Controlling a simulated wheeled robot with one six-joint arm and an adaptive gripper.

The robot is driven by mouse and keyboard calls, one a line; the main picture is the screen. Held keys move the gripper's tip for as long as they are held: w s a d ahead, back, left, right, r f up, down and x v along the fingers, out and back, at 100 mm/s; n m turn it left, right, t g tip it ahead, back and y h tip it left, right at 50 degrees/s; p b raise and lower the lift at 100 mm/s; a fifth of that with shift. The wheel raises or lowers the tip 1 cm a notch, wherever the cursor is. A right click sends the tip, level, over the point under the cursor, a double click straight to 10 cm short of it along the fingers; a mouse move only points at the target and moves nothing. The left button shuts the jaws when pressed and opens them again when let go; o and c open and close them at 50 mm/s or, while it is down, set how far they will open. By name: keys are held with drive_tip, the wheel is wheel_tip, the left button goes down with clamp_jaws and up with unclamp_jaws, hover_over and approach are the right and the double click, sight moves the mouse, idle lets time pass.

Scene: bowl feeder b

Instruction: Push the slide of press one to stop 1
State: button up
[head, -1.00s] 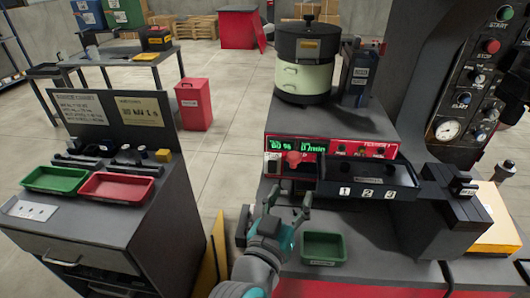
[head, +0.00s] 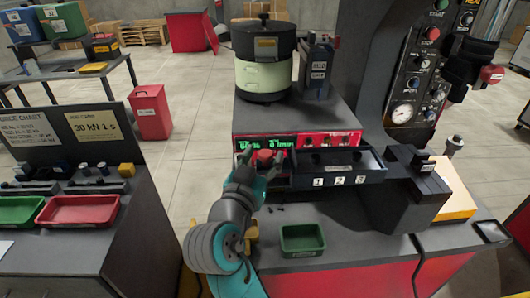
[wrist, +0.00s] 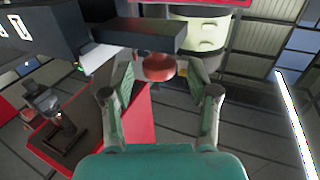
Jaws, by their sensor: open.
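A dark slide housing (head: 345,178) with the numbers 1, 2 and 3 on its front runs along the front of the feeder cabinet, at mid right in the head view. A round red knob (head: 263,156) shows at its left end, below a green-lit display; it also shows in the wrist view (wrist: 158,68) under a dark bar (wrist: 138,34). My gripper (head: 262,170) is open and empty, its fingers pointing at the knob. In the wrist view the knob lies between and beyond the fingertips (wrist: 159,80); whether they touch it I cannot tell.
A green tray (head: 302,240) stands on the ledge below the housing. A dark block (head: 405,190) stands to the right. The bowl feeder (head: 264,62) sits on the cabinet above. A side bench with a red tray (head: 78,211) is at left, with open floor between.

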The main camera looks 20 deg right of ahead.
drive_tip(key=shift+x, duration=0.9)
clamp_jaws()
drive_tip(key=shift+d, duration=0.1)
